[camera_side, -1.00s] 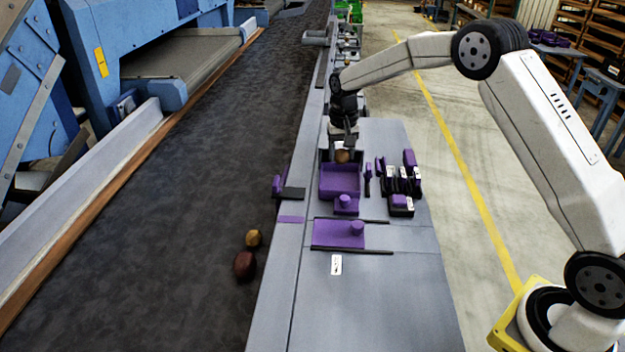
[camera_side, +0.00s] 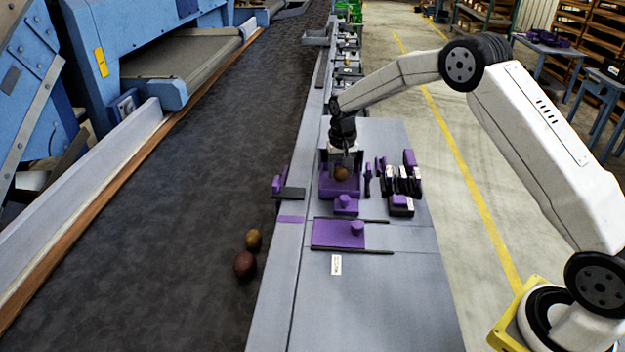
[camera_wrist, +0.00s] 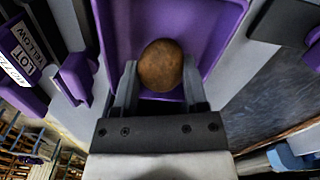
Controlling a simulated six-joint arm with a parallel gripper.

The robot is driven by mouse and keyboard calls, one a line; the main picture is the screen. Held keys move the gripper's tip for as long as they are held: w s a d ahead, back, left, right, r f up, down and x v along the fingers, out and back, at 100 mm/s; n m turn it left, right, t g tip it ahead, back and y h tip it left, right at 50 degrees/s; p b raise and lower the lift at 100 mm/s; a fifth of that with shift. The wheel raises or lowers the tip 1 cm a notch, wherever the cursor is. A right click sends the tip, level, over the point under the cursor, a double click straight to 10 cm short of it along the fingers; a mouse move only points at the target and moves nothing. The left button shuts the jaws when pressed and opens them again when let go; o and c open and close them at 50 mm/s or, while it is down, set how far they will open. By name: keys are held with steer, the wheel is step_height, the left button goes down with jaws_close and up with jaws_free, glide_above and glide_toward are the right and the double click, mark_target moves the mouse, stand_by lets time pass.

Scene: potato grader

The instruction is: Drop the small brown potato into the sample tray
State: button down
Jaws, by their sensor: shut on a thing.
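The small brown potato (camera_side: 342,173) is held between the fingertips of my gripper (camera_side: 342,165). In the wrist view the potato (camera_wrist: 161,66) sits between the two grey fingers of my gripper (camera_wrist: 160,78). The purple sample tray (camera_side: 328,188) lies below and behind the potato on the grey bench. The tray (camera_wrist: 205,32) also fills the upper middle of the wrist view, with the potato in front of its near part. I cannot tell the exact height of the potato over the tray floor.
Two other potatoes, one yellowish (camera_side: 253,238) and one dark red (camera_side: 245,265), lie on the dark belt (camera_side: 170,250). A purple lid-like plate (camera_side: 337,234) lies nearer on the bench. Several purple and black items (camera_side: 400,180) stand right of the tray.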

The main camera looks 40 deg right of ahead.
steer(key=shift+c, duration=0.2)
jaws_free()
steer(key=shift+o, duration=0.2)
steer(key=shift+r, duration=0.2)
steer(key=shift+r, duration=3.35)
steer(key=s+a+n+t, duration=0.1)
steer(key=s+a+n, duration=0.2)
steer(key=s, duration=1)
steer(key=s+a+f+n+t, duration=0.1)
steer(key=s+a, duration=0.4)
steer(key=s, duration=0.9)
steer(key=shift+s+f+n+t, duration=0.15)
steer(key=shift+s+n+t, duration=0.15)
steer(key=shift+n, duration=0.6)
